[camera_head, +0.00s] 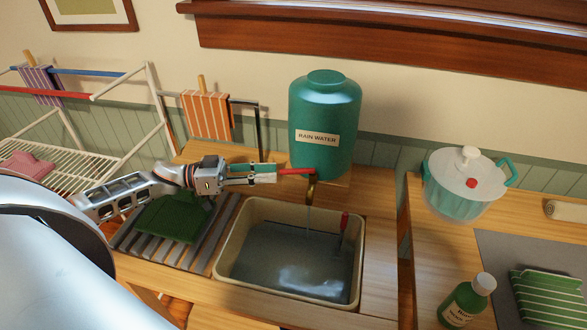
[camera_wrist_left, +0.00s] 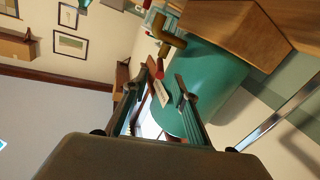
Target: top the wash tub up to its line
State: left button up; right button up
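The beige wash tub (camera_head: 222,262) is set in the wooden counter and holds grey water (camera_head: 285,262). A thin stream falls into it from the brass tap (camera_head: 311,188) of the green rain water tank (camera_head: 325,110). A dark line shows along the tub's far inner wall, close to the water's edge; I cannot tell the exact gap. The tap's red lever (camera_head: 296,171) points left. My left gripper (camera_head: 272,173) is at the lever's end. In the left wrist view its fingers (camera_wrist_left: 168,78) are apart, with the red lever (camera_wrist_left: 160,70) near their tips. My right gripper is not in view.
A red-handled tool (camera_head: 345,222) stands in the tub's right side. A green cloth (camera_head: 170,215) lies on the slatted board at left. A drying rack stands beyond it. The right counter holds a lidded pot (camera_head: 463,190), a green bottle (camera_head: 466,302) and a striped cloth (camera_head: 548,300).

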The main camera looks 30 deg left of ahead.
aim_at(292, 171)
pick_arm(q)
jog(key=p+x, duration=0.1)
jog(key=x, duration=0.6)
grip_shut()
